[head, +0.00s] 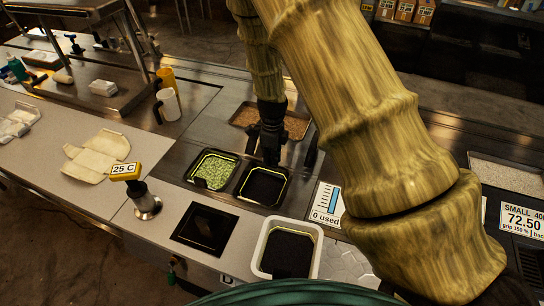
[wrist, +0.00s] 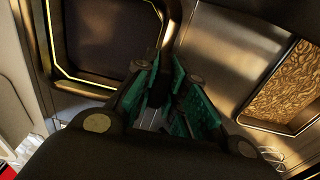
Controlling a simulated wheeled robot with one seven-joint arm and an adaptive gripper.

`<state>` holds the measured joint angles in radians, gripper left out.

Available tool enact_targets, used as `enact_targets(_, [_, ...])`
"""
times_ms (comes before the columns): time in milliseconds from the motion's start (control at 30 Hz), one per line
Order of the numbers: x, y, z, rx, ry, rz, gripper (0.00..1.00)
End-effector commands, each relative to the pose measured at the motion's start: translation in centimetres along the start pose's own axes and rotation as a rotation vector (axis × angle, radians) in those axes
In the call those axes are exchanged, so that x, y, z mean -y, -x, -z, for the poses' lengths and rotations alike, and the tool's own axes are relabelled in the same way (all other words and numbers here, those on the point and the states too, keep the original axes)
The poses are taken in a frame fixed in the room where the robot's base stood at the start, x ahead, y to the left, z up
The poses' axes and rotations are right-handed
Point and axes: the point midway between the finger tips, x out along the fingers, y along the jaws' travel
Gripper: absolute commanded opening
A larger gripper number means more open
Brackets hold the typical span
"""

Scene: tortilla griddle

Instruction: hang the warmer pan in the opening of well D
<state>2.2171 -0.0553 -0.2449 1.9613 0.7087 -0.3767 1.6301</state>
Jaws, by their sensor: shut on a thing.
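A dark pan with a thin yellow line inside (head: 262,187), which looks like the warmer pan, is at a counter opening right of a pan of green food (head: 213,168). My gripper (head: 270,152) is at the dark pan's far edge. In the wrist view the teal-padded fingers (wrist: 172,100) are closed together beside the pan's rim (wrist: 97,92); the exact grip is hidden. I cannot tell whether the pan is fully seated. A letter D (head: 228,280) is on the counter's front edge; which opening it marks is unclear.
A dark square recess (head: 205,229) and a white-rimmed dark container (head: 289,252) are in front. A brown-filled pan (head: 297,125) lies behind. White and yellow cups (head: 168,104) stand farther back.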

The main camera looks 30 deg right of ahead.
Motion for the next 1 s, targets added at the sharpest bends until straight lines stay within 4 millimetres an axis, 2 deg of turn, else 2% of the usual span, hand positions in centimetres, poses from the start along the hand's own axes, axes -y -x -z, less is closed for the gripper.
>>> enact_targets(133, [0.0, -0.3, 0.0, 0.000, 0.000, 0.000, 0.00])
enact_targets(167, [0.0, -0.2, 0.0, 0.001, 0.000, 0.001, 0.18])
enact_targets(267, [0.0, -0.2, 0.0, 0.000, 0.000, 0.000, 0.37])
enact_targets(300, [0.0, -0.2, 0.0, 0.000, 0.000, 0.000, 0.38])
enact_targets(667, [0.0, 0.1, 0.0, 0.000, 0.000, 0.000, 0.38])
enact_targets(867, [0.0, 2.5, -0.1, 0.001, 0.001, 0.002, 0.38])
enact_targets(1000, [0.1, 5.0, -0.1, 0.002, 0.000, 0.003, 0.38])
